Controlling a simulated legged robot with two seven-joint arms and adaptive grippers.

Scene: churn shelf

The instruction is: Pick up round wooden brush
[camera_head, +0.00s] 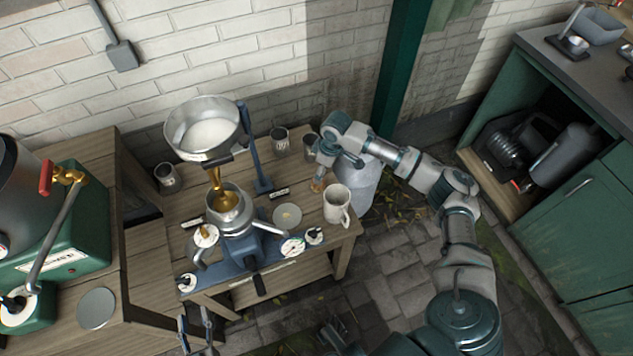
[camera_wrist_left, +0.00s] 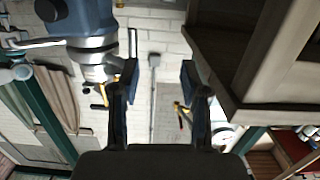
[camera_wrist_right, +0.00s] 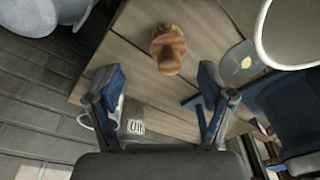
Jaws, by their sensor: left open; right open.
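The round wooden brush (camera_wrist_right: 168,50) is a small brown knobbed piece standing on the wooden table (camera_wrist_right: 165,110) in the right wrist view. In the head view, it shows as a small brown spot (camera_head: 318,183) near the table's right side, partly hidden by my right arm. My right gripper (camera_wrist_right: 160,82) is open and empty, with the brush ahead between its fingertips and apart from them. My left gripper (camera_head: 196,328) is open and empty, low in front of the table. It also shows in the left wrist view (camera_wrist_left: 160,78).
A white mug (camera_head: 337,204) stands close to the brush at the table's right edge. A separator with a large metal bowl (camera_head: 203,128) fills the table's middle. A metal churn (camera_head: 364,184) stands beyond the right edge. A green machine (camera_head: 70,235) is at left.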

